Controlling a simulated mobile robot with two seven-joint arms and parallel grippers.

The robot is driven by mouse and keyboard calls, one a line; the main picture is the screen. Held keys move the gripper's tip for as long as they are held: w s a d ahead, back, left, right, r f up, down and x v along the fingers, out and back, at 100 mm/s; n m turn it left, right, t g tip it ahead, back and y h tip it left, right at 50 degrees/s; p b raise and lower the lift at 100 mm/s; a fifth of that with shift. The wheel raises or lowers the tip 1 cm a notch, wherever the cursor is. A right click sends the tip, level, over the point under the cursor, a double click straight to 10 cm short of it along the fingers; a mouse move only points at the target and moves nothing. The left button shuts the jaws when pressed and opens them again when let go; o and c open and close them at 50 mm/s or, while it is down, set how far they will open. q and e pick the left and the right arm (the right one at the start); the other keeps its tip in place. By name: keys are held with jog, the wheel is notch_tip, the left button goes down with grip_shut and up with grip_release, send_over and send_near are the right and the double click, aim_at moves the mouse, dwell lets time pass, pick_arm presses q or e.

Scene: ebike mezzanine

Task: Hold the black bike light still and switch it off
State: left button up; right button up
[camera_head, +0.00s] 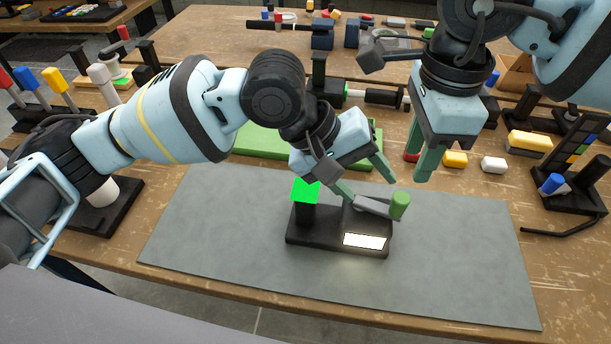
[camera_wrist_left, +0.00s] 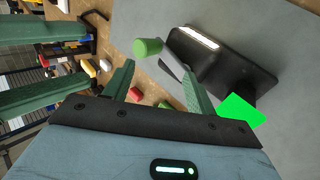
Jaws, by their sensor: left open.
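The black bike light (camera_head: 320,240) lies on the grey mat (camera_head: 460,255), with its white panel (camera_head: 364,241) lit. A grey lever (camera_head: 371,207) with a green knob (camera_head: 400,204) sticks out at its back right. A bright green patch (camera_head: 306,191) tops the black post at its left. My left gripper (camera_head: 367,186) is open just above and behind the lever. In the left wrist view, the lever (camera_wrist_left: 172,62) and knob (camera_wrist_left: 147,47) show beyond and between the open fingers (camera_wrist_left: 160,70); contact is unclear. My right gripper (camera_head: 420,165) hangs behind and right of the knob, apart from the light; its finger gap is unclear.
A green board (camera_head: 260,145) lies behind the mat. Yellow (camera_head: 455,159) and white (camera_head: 493,164) blocks lie at the back right, near a black rack (camera_head: 575,160). Several coloured-handled tools stand at the left. The mat around the light is clear.

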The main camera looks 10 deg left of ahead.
aim_at(305, 189)
pick_arm(q)
jog(key=w+a+r+m+t+y, duration=0.1)
jog(key=w+a+r+t+y, duration=0.15)
jog(key=w+a+r, duration=0.35)
jog(key=w+a+r+t+y, duration=0.2)
jog(key=w+a+r+t, duration=0.15)
jog(key=w, duration=0.45)
jog(key=s+f+g+y, duration=0.1)
jog(key=s+f+g, duration=0.1)
jog(key=s+f, duration=0.1)
jog(key=s+f+g+y, duration=0.1)
jog(key=s+f+g, duration=0.1)
jog(key=s+f, duration=0.2)
jog(key=s+d+f+g+y, duration=0.1)
jog(key=s+f+g, duration=0.1)
jog(key=s+f, duration=0.2)
jog(key=shift+s+f+m+g, duration=0.2)
jog(key=shift+s+m+g, duration=0.1)
jog(key=shift+s, duration=0.7)
jog(key=shift+s+f, duration=0.2)
jog(key=shift+s, duration=0.3)
jog(key=shift+a+f, duration=0.1)
jog(key=shift+f, duration=3.8)
jog(key=shift+c, duration=0.2)
